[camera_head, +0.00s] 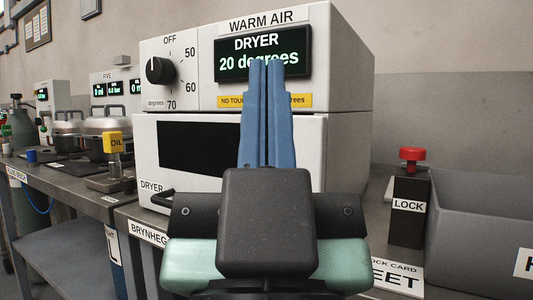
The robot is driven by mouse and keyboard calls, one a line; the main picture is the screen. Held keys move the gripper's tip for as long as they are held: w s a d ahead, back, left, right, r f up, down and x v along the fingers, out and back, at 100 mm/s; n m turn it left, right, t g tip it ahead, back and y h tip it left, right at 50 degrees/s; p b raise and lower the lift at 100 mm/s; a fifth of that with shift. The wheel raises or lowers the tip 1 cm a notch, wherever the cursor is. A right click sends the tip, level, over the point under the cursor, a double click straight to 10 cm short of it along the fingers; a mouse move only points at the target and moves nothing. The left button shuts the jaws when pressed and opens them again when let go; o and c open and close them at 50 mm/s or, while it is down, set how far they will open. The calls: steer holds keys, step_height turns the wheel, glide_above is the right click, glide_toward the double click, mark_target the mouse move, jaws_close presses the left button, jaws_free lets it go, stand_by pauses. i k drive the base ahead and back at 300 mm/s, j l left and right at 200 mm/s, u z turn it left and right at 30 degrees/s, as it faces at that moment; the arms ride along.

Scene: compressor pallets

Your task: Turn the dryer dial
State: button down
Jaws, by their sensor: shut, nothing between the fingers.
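The dryer (228,140) is a white box on the bench, labelled "WARM AIR" on top. Its black round dial (160,70) is at the upper left of the front panel, with marks OFF, 50, 60 and 70 around it. The dial's pointer line is toward the top, near OFF. The dark display (238,62) reads "DRYER 20 degrees". My gripper (267,64) has blue fingers, shut together and empty, pointing up in front of the dryer's right half. It overlaps the display in the picture, to the right of the dial. Contact with the panel cannot be told.
A yellow label (232,101) is partly covered by my fingers. A black handle (163,199) sticks out at the dryer's lower left. To the right stand a black LOCK post with red knob (412,154) and a grey bin (480,205). Metal pots (108,122) stand left.

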mark_target(161, 71)
steer(key=k+l+u, duration=0.15)
steer(key=l, duration=0.25)
steer(key=k+l+u, duration=0.35)
steer(key=k+l, duration=0.2)
steer(key=l, duration=0.2)
